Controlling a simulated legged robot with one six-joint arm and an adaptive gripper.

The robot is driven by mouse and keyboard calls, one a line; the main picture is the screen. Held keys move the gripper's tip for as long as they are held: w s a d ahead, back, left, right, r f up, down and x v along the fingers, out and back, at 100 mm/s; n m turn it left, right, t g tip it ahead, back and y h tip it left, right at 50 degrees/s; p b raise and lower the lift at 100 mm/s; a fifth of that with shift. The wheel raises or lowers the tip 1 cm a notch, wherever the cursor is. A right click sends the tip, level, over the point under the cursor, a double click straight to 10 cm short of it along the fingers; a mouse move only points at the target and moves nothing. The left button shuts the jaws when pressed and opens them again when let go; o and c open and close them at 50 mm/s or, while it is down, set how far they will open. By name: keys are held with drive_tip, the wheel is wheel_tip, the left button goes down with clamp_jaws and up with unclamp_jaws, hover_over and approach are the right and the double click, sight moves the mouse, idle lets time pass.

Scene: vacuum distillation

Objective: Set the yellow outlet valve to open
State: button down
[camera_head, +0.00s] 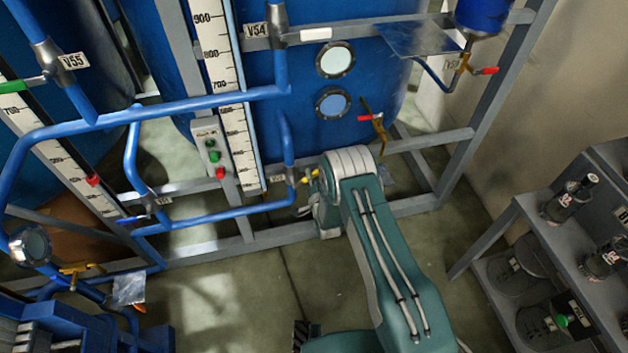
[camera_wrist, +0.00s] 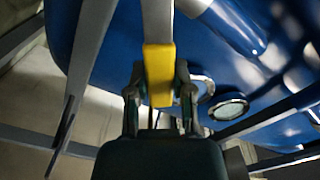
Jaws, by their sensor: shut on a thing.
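The yellow outlet valve's handle (camera_wrist: 159,72) is a yellow lever end on a pale grey stem in the wrist view. My gripper (camera_wrist: 160,78) is shut on it, one finger on each side. In the head view a small piece of yellow handle (camera_head: 311,175) shows beside my teal arm, at the lower blue pipe by the tank. My arm hides most of the valve and my gripper there. How far the handle is turned cannot be made out.
The blue tank (camera_head: 345,110) stands behind a grey metal frame (camera_head: 425,142). A red-handled valve (camera_head: 371,118) is just above my arm, and a control box (camera_head: 210,149) with buttons is to the left. A grey shelf (camera_head: 514,222) stands right. Open floor lies in front.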

sight(303, 179)
drive_tip(key=n, duration=0.1)
drive_tip(key=a+r+n, duration=0.1)
drive_tip(key=n, duration=0.1)
drive_tip(key=shift+s+a+r, duration=0.15)
drive_tip(key=shift+a+r, duration=0.1)
drive_tip(key=n, duration=0.1)
drive_tip(key=a+r+n, duration=0.1)
drive_tip(key=shift+s+a+n, duration=0.2)
drive_tip(key=shift+s+n, duration=0.05)
drive_tip(key=shift+n, duration=0.05)
drive_tip(key=shift+s+a+r+n, duration=0.1)
drive_tip(key=shift+a+n, duration=0.25)
drive_tip(key=shift+n, duration=0.25)
drive_tip(key=shift+s+a+r+n, duration=0.1)
drive_tip(key=shift+a+n, duration=0.25)
drive_tip(key=shift+n, duration=0.25)
drive_tip(key=shift+s+a+n, duration=0.2)
drive_tip(key=shift+a+n, duration=0.45)
drive_tip(key=shift+n, duration=0.55)
drive_tip(key=shift+c, duration=2.4)
unclamp_jaws()
drive_tip(key=shift+a, duration=0.1)
